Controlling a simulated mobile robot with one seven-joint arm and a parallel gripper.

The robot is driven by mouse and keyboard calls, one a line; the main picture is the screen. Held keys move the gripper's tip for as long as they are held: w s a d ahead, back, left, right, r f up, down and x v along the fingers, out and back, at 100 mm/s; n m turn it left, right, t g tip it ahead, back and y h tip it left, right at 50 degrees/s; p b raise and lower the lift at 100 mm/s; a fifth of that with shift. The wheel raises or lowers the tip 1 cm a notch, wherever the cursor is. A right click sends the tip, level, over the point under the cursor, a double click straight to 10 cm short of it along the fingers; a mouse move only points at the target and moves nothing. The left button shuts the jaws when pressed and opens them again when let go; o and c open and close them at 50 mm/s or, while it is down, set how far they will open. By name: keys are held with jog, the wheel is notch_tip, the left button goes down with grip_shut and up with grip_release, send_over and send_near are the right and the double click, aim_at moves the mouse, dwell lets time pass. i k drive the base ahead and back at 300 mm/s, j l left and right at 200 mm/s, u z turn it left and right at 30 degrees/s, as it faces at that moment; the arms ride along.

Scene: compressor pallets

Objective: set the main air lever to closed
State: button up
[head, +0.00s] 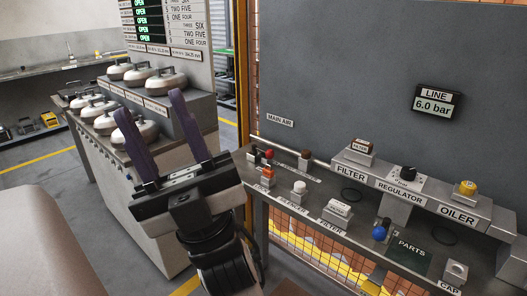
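The MAIN AIR label (279,121) is on the grey panel, left of the middle. Below it, small red and dark parts (268,154) sit near the left end of a pipe; I cannot tell whether one of them is the main air lever, or its position. My gripper (150,101) is left of these parts, with its two purple fingers pointing up and spread apart. It is open, with nothing visible held between the fingers. The gripper body and wrist cover part of the bench's left end.
The bench carries a filter (359,148), a regulator (405,176), an oiler (465,190) and small loose parts. A line display (433,104) reads 6.0 bar. Left, behind my gripper, a grey cabinet (128,205) bears several round lidded units.

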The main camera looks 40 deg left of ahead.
aim_at(269, 154)
jog(key=j+z, duration=0.45)
jog(key=j, duration=1.3)
jog(key=k, duration=0.05)
